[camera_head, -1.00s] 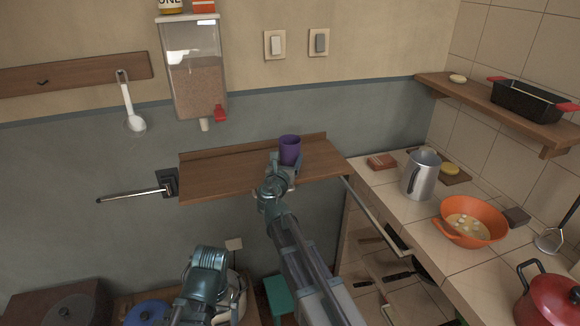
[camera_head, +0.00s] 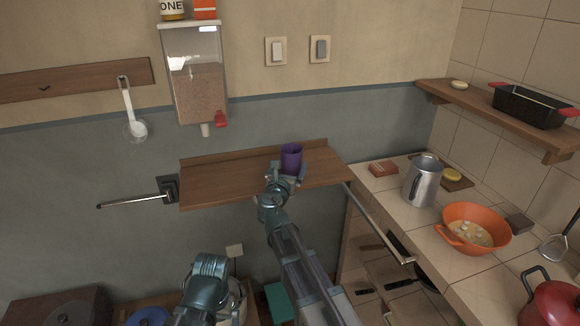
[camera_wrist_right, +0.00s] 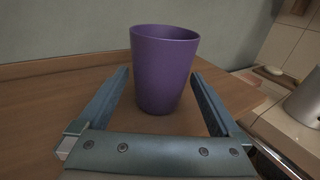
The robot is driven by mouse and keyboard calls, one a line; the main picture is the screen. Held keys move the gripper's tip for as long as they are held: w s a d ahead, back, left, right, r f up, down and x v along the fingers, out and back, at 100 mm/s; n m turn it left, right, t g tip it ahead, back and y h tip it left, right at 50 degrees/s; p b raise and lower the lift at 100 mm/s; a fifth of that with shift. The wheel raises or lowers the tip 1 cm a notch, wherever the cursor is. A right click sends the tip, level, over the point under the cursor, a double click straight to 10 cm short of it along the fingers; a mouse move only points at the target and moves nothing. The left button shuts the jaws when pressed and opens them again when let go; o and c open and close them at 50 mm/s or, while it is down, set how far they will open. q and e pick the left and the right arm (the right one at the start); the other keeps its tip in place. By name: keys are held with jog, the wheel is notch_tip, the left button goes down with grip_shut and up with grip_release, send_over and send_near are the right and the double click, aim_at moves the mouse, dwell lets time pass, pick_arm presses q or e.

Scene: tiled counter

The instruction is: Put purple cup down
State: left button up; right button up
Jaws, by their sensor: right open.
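The purple cup (camera_head: 291,157) stands upright on the wooden wall shelf (camera_head: 225,180), near its right half. My right gripper (camera_head: 287,171) is at the cup from the front. In the right wrist view, the cup (camera_wrist_right: 163,70) stands between the two spread fingers of my right gripper (camera_wrist_right: 163,92), with a visible gap on each side. The cup's base rests on the wood (camera_wrist_right: 40,105). My left arm shows at the lower left of the head view, but its fingers do not show.
A dispenser (camera_head: 197,85) hangs above the shelf's left part. A metal bar (camera_head: 135,201) sticks out left of the shelf. At right, the tiled counter holds a metal pitcher (camera_head: 422,182) and an orange pan (camera_head: 475,222). The shelf's left part is clear.

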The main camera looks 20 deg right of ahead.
jog(key=v, duration=1.1)
jog(key=shift+s+p, duration=0.25)
jog(key=shift+p, duration=0.05)
jog(key=x, duration=1.1)
jog(key=shift+w+b, duration=0.35)
jog(key=shift+w+d+f, duration=0.15)
jog(key=shift+w+d, duration=0.05)
jog(key=shift+f, duration=0.1)
jog(key=shift+r, duration=0.2)
jog(key=shift+s, duration=0.1)
jog(key=shift+f, duration=0.1)
